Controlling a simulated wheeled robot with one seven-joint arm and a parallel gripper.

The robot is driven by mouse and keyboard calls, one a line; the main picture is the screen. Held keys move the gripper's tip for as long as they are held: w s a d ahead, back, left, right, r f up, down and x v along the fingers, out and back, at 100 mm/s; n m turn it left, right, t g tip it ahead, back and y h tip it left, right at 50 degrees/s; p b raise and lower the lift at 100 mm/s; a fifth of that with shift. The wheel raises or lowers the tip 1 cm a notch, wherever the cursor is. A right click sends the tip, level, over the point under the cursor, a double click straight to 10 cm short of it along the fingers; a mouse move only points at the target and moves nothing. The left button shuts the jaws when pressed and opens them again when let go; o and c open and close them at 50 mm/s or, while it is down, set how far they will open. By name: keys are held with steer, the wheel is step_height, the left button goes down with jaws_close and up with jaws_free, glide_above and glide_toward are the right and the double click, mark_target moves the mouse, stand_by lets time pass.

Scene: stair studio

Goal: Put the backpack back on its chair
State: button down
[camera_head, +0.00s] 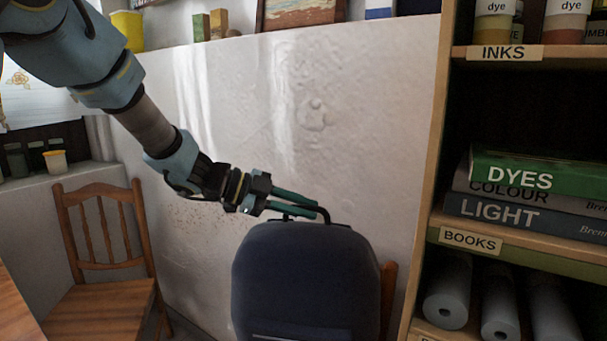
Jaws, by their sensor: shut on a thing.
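The dark blue backpack (304,281) is upright in the lower middle of the view, with a black top handle (325,214). My gripper (320,211) comes in from the upper left and is shut on that handle at the top of the backpack. A wooden chair (389,298) stands behind the backpack; only a strip of its back shows at the right side. The backpack hides the rest of this chair, and I cannot tell whether it rests on the seat. A second wooden chair (103,236) at the left is empty.
A wooden shelf unit (432,190) with books (535,178), dye jars and paper rolls (449,290) stands close on the right. A white plaster wall (300,110) is behind. A table edge (14,312) shows at the lower left.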

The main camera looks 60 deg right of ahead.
mark_target(263, 231)
steer(key=shift+d+f+p, duration=0.1)
steer(key=shift+f+p, duration=0.45)
steer(key=shift+f, duration=3.35)
steer(key=c, duration=0.8)
jaws_free()
steer(key=shift+c, duration=0.2)
steer(key=b+v, duration=0.2)
steer(key=v, duration=1)
steer(key=shift+b, duration=0.3)
